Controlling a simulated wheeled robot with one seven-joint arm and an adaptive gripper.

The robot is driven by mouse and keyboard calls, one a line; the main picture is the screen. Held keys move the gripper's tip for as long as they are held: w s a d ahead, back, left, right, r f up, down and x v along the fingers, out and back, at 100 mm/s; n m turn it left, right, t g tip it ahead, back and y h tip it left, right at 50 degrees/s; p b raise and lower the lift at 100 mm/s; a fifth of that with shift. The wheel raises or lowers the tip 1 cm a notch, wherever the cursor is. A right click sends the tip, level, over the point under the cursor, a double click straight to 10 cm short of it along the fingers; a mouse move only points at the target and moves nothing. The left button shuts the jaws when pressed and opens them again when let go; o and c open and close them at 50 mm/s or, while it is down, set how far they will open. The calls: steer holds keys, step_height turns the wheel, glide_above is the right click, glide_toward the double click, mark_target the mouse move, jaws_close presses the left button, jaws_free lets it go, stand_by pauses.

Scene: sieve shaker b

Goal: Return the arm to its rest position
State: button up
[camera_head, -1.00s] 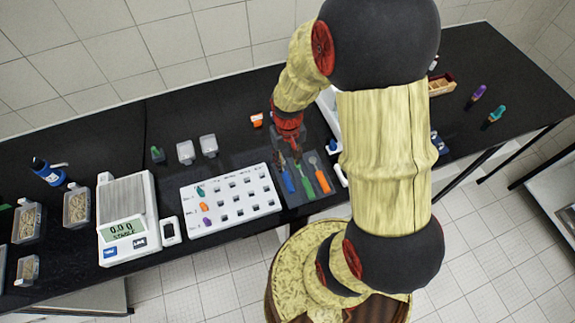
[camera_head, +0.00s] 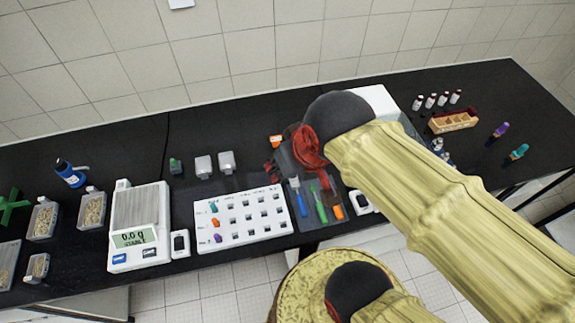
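My arm reaches from the lower right over the black bench (camera_head: 470,86), its yellow links crossing the right half of the head view. My gripper (camera_head: 275,166), dark with red parts, is at the arm's far end above the bench, behind the tool mat. Its fingers are small and partly merged with the dark bench, so I cannot tell whether they are open or shut. No held object is visible. Blue (camera_head: 300,202), green (camera_head: 319,206) and orange (camera_head: 338,212) handled tools lie on the mat just in front of it.
A white rack with holes (camera_head: 240,222) lies left of the tools. A balance (camera_head: 136,232) stands further left. Clear containers (camera_head: 203,166) sit behind the rack. A wooden box (camera_head: 453,121) and small bottles (camera_head: 430,101) stand at the right.

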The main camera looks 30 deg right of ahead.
steer(key=shift+s+a+r, duration=0.15)
steer(key=shift+s+r, duration=0.2)
steer(key=shift+s, duration=0.05)
steer(key=shift+f, duration=0.15)
step_height(320, 180, down, 14)
steer(key=b, duration=1.4)
steer(key=shift+f+b, duration=0.15)
steer(key=shift+b, duration=0.15)
